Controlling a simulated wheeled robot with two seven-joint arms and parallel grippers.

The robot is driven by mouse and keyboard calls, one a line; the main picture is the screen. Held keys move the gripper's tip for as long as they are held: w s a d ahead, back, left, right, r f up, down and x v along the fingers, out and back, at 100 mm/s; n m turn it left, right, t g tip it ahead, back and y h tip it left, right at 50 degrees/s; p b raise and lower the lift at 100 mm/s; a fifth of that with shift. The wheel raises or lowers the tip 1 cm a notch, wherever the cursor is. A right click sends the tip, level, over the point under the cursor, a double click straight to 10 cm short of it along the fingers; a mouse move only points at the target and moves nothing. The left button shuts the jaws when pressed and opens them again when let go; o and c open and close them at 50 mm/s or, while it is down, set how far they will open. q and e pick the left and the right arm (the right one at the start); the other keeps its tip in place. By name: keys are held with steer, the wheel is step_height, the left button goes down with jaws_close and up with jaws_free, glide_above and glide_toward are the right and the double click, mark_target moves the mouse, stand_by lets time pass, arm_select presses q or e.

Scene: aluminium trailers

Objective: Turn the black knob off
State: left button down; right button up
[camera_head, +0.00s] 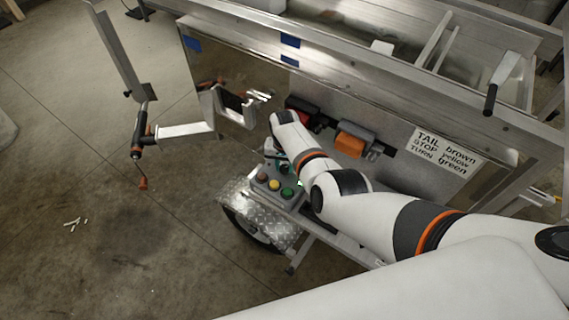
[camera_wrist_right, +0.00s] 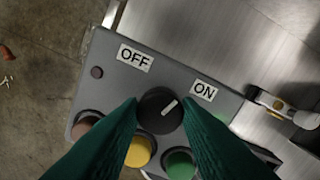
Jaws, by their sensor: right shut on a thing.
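A grey control box (camera_head: 277,187) stands on the trailer's tread-plate fender, with red, yellow and green buttons on top. In the right wrist view, the black knob (camera_wrist_right: 152,117) sits on the box (camera_wrist_right: 112,86) between the OFF label (camera_wrist_right: 135,58) and the ON label (camera_wrist_right: 203,90). Its white line points up and right, toward ON. My right gripper (camera_wrist_right: 160,113) is shut on the knob, one green finger on each side. In the head view, my right gripper (camera_head: 282,163) is at the box's back edge, and the knob is hidden there. My left gripper is not in view.
The trailer's shiny side panel (camera_head: 225,75) rises just behind the box, with an orange lamp (camera_head: 355,140) and a sign (camera_head: 446,150) about light colours. The fender (camera_head: 262,220) lies below the box. Open concrete floor (camera_head: 120,250) is at left.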

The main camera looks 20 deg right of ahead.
steer(key=n, duration=0.6)
steer(key=shift+p, duration=0.3)
steer(key=n, duration=0.6)
steer(key=shift+n, duration=0.4)
steer(key=o, duration=1)
